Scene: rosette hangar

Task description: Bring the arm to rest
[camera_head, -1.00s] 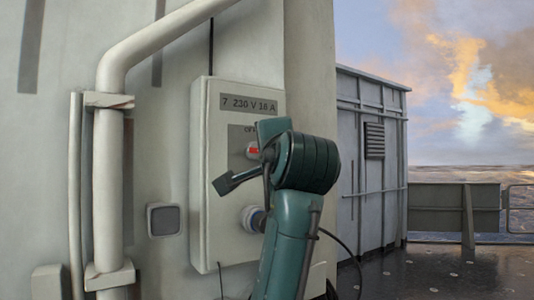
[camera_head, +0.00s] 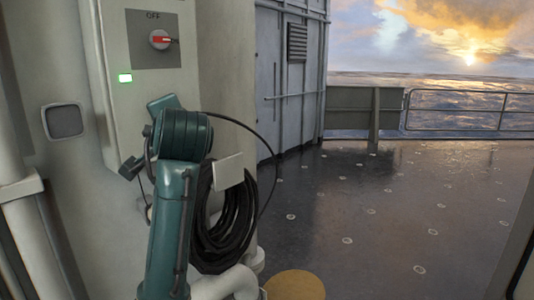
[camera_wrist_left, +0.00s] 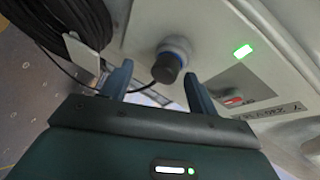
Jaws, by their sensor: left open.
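My left gripper (camera_head: 147,136) is in front of the grey switch box (camera_head: 108,60), below its rotary switch (camera_head: 160,40). In the left wrist view my left gripper (camera_wrist_left: 160,88) is open, its two fingers apart with nothing gripped. A black plug (camera_wrist_left: 166,68) with a blue and white collar sits at the box beyond the fingers, seen between them and apparently not touched. A black cable runs from it. In the head view my arm mostly hides the plug. My right gripper is not in view.
A green lamp (camera_head: 125,78) is lit on the box. A black cable coil (camera_head: 228,225) hangs by a pale plate (camera_head: 228,171), close right of my arm. Pale pipes (camera_head: 22,200) stand at left. The wet deck (camera_head: 400,215) at right is open up to the railing (camera_head: 455,110).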

